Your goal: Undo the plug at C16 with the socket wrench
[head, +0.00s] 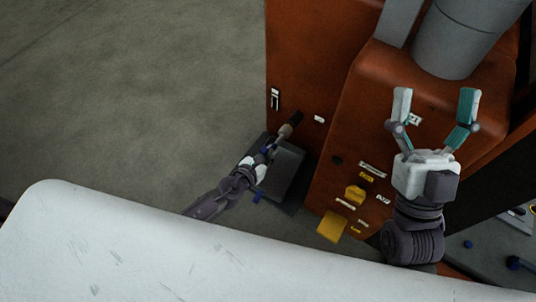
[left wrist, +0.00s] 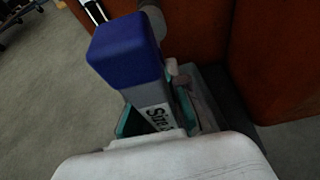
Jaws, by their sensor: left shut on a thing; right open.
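My left gripper (head: 259,160) is shut on a tool with a blue block-shaped part (left wrist: 125,50) and a white label starting "Size", which I take to be the socket wrench. In the head view the wrench's shaft (head: 284,132) slants up and right, with its dark end close to the orange engine housing (head: 300,60). I cannot tell whether that end touches it. No C16 label is readable and the plug cannot be made out. My right gripper (head: 435,112) is open and empty, above the orange housing.
A dark grey box or plate (head: 284,172) lies below the left gripper. A yellow knob (head: 355,194), a yellow plate (head: 332,226) and several small labels are on the housing. A grey cylinder (head: 455,40) stands behind the right gripper. Open floor (head: 130,90) lies left.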

